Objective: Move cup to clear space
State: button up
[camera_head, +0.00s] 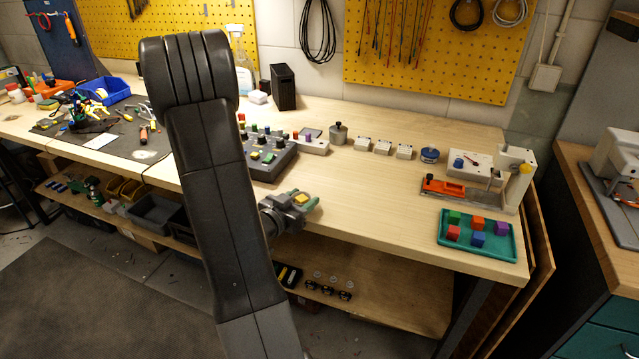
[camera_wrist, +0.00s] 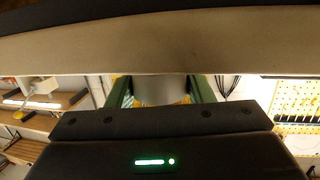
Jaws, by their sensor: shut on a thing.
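My gripper (camera_head: 303,202) is at the front edge of the bench, just right of my arm's dark link in the head view. In the wrist view, its two green fingers (camera_wrist: 160,91) are shut on a pale grey, smooth, rounded thing, apparently the cup (camera_wrist: 158,92). Only part of the cup shows there. In the head view a small yellow patch shows at the fingers; I cannot tell if it belongs to the cup. I cannot tell if the cup touches the bench.
Behind my gripper is a button panel (camera_head: 262,158). A metal canister (camera_head: 338,134) and small white boxes stand farther back. A green tray (camera_head: 482,252) with coloured cubes and an orange-based device (camera_head: 450,187) are at right. Bare bench top (camera_head: 385,195) lies between.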

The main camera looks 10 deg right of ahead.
aim_at(318, 192)
jog(key=x, duration=0.2)
jog(key=p+x, duration=0.1)
jog(key=x, duration=0.2)
jog(key=r+x, duration=0.1)
jog(key=x, duration=0.1)
jog(key=shift+w+d, duration=0.25)
jog(key=shift+d, duration=0.05)
jog(key=shift+p, duration=0.3)
jog(key=shift+f, duration=0.1)
jog(key=shift+f+b, duration=0.15)
jog(key=shift+b, duration=0.15)
jog(key=o, duration=1)
jog(key=shift+o, duration=0.2)
